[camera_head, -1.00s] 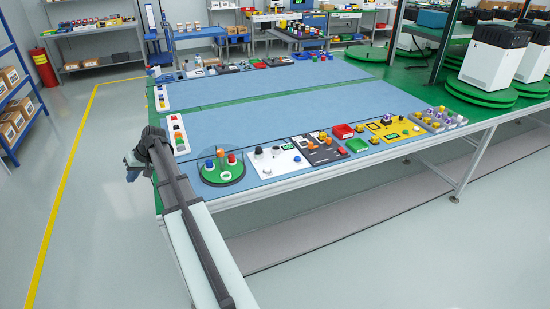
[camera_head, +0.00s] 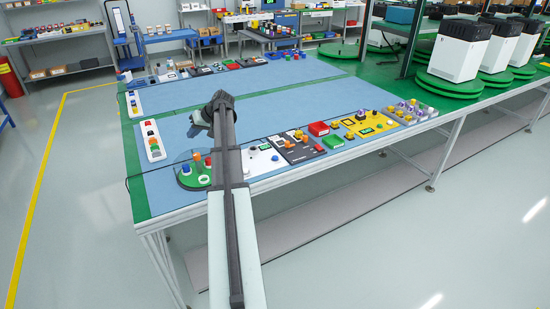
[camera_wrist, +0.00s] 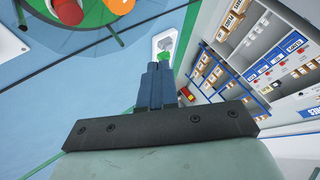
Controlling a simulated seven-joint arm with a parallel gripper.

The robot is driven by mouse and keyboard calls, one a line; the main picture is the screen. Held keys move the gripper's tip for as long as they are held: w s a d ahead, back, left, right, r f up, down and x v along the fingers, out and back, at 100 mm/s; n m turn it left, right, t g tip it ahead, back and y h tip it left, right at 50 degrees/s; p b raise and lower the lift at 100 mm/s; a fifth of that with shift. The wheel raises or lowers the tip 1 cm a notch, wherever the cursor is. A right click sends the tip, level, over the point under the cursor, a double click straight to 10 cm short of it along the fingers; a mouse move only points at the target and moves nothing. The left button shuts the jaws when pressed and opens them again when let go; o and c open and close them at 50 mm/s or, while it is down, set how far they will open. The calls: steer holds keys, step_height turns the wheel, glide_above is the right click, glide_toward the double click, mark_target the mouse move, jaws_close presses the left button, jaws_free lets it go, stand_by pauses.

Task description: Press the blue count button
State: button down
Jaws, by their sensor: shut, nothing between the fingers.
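A round green board (camera_head: 186,184) lies at the near left corner of the table. It carries a blue button (camera_head: 185,169), an orange part (camera_head: 197,156) and a red part, partly hidden by my arm.
A white strip (camera_head: 155,153) with several coloured buttons stands left of my gripper. A white panel (camera_head: 268,165), a dark panel (camera_head: 299,152), a red box (camera_head: 318,129) and a yellow panel line the front edge. The blue mat (camera_head: 290,95) is largely clear.

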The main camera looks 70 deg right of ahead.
steer(key=s+d+f+m+h, duration=0.1)
steer(key=s+d, duration=0.4)
steer(key=s, duration=0.2)
steer(key=s+d+f+m, duration=0.1)
steer(key=s+d, duration=0.3)
steer(key=s, duration=0.4)
steer(key=h, duration=0.1)
glide_above(277, 157)
steer(key=f, duration=0.1)
steer(key=shift+s+f+m, duration=0.1)
steer(key=shift+s+m, duration=0.05)
steer(key=shift+m, duration=0.25)
steer(key=shift+f, duration=4.4)
steer(key=shift+f, duration=0.1)
steer(key=shift+f, duration=0.35)
